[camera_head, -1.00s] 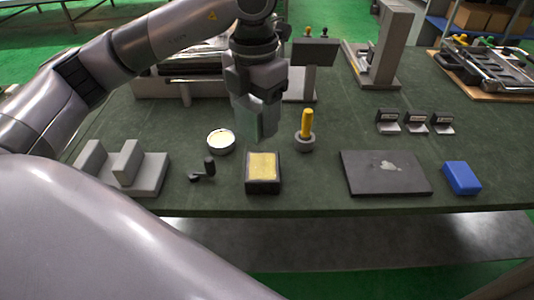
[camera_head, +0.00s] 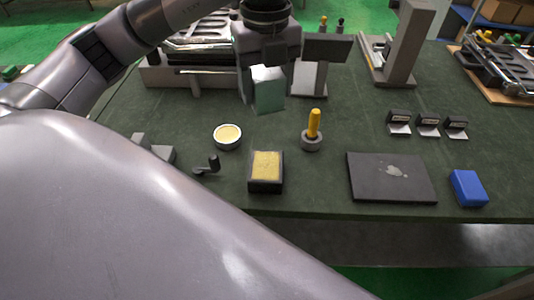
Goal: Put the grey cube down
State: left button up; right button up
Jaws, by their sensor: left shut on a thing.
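The grey cube (camera_head: 269,90) is pale grey with a faint green tint. It hangs in my left gripper (camera_head: 258,78), which comes in from the upper left and points down. The gripper is shut on the cube and holds it above the green table (camera_head: 320,230), behind the black box with the yellow pad. The cube's upper part is partly hidden by the fingers. My right gripper is not in view.
A round tin (camera_head: 227,136), a black box with a yellow pad (camera_head: 266,170) and a yellow-handled tool in a holder (camera_head: 312,132) stand below the cube. A dark plate (camera_head: 391,177) and a blue block (camera_head: 468,188) lie right. A grey stand (camera_head: 311,82) is close beside the cube.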

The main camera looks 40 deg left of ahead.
pick_arm(q)
notch_tip(320, 180, down, 12)
jog(key=shift+f+b, duration=0.25)
jog(key=shift+b, duration=0.5)
notch_tip(320, 180, down, 5)
jog(key=shift+r, duration=0.1)
jog(key=shift+f, duration=0.25)
jog(key=o, duration=1.4)
jog(key=shift+r, duration=0.1)
